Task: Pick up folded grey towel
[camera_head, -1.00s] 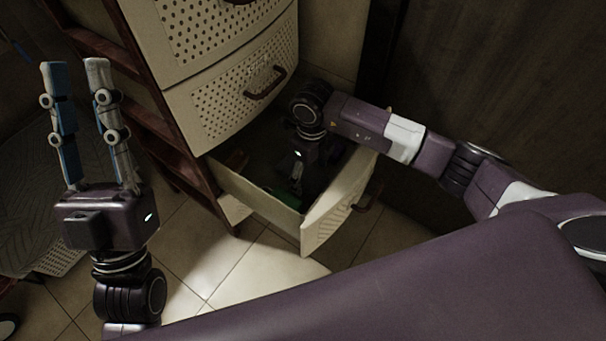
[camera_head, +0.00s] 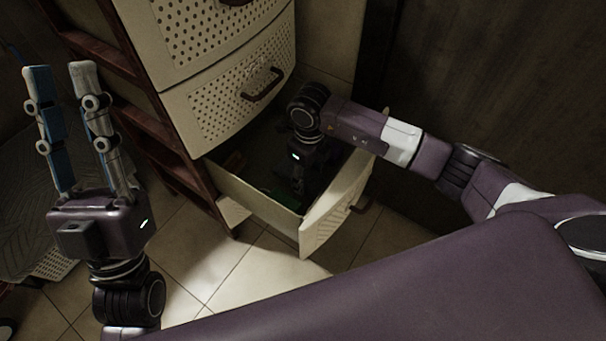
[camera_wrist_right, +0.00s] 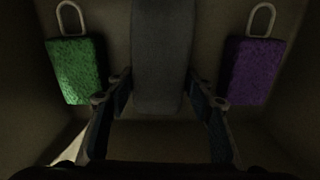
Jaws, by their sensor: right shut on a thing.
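The folded grey towel (camera_wrist_right: 163,50) is a long dark grey block in the right wrist view, lying lengthwise in the drawer. My right gripper (camera_wrist_right: 160,88) is shut on its near part, with one finger against each long side. In the head view my right gripper reaches down into the open bottom drawer (camera_head: 262,211), where its fingertips and the towel are too dark to make out. My left gripper (camera_head: 59,73) is raised, open and empty at the far left, well away from the drawer.
In the right wrist view a green sponge (camera_wrist_right: 75,72) with a loop lies left of the towel, and a purple sponge (camera_wrist_right: 252,72) with a loop lies right. Drawer walls surround the right gripper. Closed perforated drawers (camera_head: 225,95) stand above. Tiled floor (camera_head: 215,260) is clear in front.

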